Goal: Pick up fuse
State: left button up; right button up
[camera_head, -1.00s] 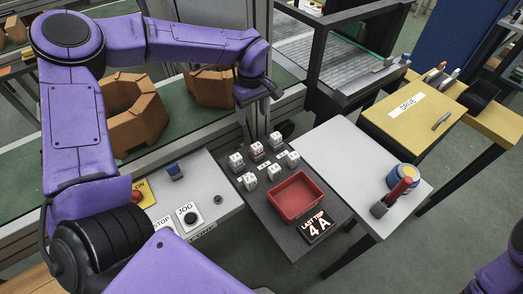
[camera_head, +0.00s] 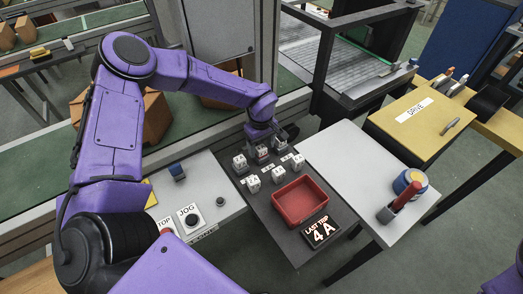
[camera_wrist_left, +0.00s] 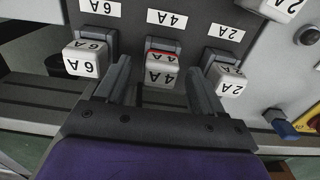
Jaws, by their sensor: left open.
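Several white fuses sit in holders on a dark panel (camera_head: 264,207). In the left wrist view, a white fuse marked 4A (camera_wrist_left: 159,76), with a red strip on it, sits between the fingers of my open left gripper (camera_wrist_left: 160,88), not visibly gripped. A 6A fuse (camera_wrist_left: 82,60) is to its left and a 2A fuse (camera_wrist_left: 231,79) to its right, outside the fingers. In the head view my left gripper (camera_head: 264,141) is over the back row of fuses and partly hides it. A display (camera_head: 321,232) on the panel reads "LAST TRIP 4A". My right gripper is out of view.
An empty-looking red tray (camera_head: 300,219) stands on the panel in front of the fuses. Left is a grey console with a JOG button (camera_head: 191,219). Right is a pale table with a red-handled tool (camera_head: 402,200), then a yellow DRIVE box (camera_head: 420,128).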

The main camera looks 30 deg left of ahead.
pick_arm(q)
jog(key=shift+f, duration=0.1)
jog(key=c, duration=1.3)
jog(key=shift+o, duration=0.2)
